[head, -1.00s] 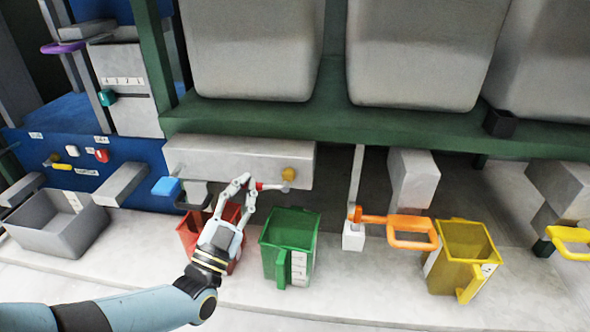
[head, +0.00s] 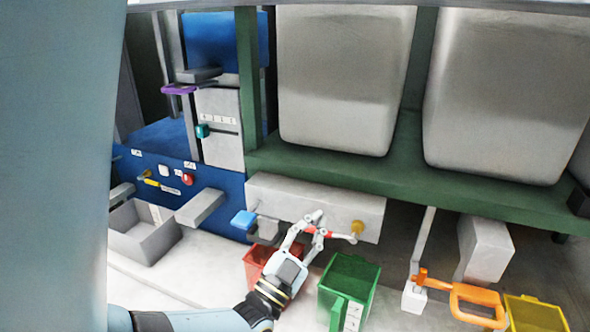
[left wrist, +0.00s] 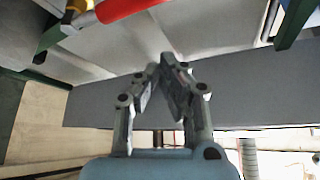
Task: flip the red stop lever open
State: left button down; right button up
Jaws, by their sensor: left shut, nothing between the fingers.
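The red stop lever (head: 328,233) lies roughly level across the front of a grey beam, pointing left from its yellow pivot (head: 357,227). My left gripper (head: 318,219) is shut and empty at the lever's left end, and its fingers overlap part of the red bar in the head view. The left wrist view shows the red bar (left wrist: 128,9) at the top, beyond the shut fingertips (left wrist: 160,72) and apart from them in the picture. Contact cannot be told from the head view. My right gripper is not in view.
Below the grey beam (head: 275,192) stand a red bin (head: 255,262) and a green bin (head: 349,285). An orange handle (head: 478,296) and a yellow bin (head: 535,312) are to the right. A blue block (head: 244,219) sticks out at the left. A grey open box (head: 140,243) stands further left.

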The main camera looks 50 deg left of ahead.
pick_arm(q)
jog(key=w+d+f+v, duration=0.1)
jog(key=v, duration=0.8)
jog(key=shift+d, duration=0.35)
